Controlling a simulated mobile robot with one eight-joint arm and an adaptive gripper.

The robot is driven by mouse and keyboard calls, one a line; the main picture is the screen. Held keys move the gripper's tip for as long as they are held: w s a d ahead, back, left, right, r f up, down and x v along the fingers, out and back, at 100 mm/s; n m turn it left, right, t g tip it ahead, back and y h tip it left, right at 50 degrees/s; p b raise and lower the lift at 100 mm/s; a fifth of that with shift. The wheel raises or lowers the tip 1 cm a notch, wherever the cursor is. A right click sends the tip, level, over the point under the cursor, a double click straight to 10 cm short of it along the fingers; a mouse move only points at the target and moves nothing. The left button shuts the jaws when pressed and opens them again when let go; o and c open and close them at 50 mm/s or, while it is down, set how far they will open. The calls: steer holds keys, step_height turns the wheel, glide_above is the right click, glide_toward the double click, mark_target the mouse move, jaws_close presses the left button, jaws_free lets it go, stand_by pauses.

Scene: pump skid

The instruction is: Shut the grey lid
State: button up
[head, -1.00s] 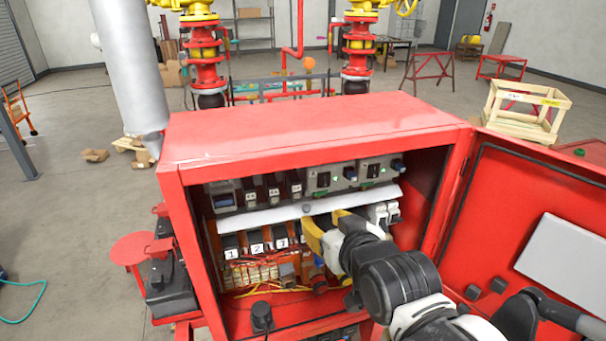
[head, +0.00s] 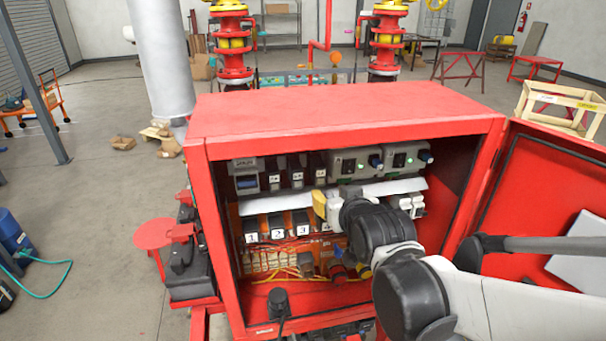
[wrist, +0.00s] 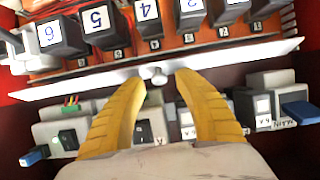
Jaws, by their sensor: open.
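The grey lid (head: 268,204) is a pale, thin panel jutting out between the two rows of devices in the red cabinet. It stands open, seen nearly edge-on. In the head view my gripper (head: 322,206) is in front of the lid's middle and hides the knob.
The red cabinet (head: 340,112) surrounds the lid, its door (head: 535,190) swung open at right. Numbered black breakers (head: 277,227) sit below the lid. Grey switch units (head: 350,165) with blue parts sit above it. A black plug (head: 279,303) stands at the cabinet's lower front.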

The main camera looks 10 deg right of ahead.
mark_target(325, 192)
jaws_close()
steer(key=shift+f, duration=0.1)
stand_by(0.4)
steer(key=f+t+b, duration=0.1)
steer(key=t+b, duration=0.2)
steer(key=b, duration=0.5)
steer(key=f+t+b, duration=0.2)
steer(key=t+b, duration=0.2)
steer(key=b, duration=0.5)
steer(key=f+t+b, duration=0.1)
steer(key=t+b, duration=0.3)
steer(key=b, duration=0.4)
steer(key=shift+w+f, duration=0.3)
steer(key=shift+f, duration=0.05)
steer(key=shift+t+b, duration=0.6)
steer(key=shift+b, duration=0.2)
steer(key=shift+w+r, duration=0.1)
steer(key=shift+r, duration=0.05)
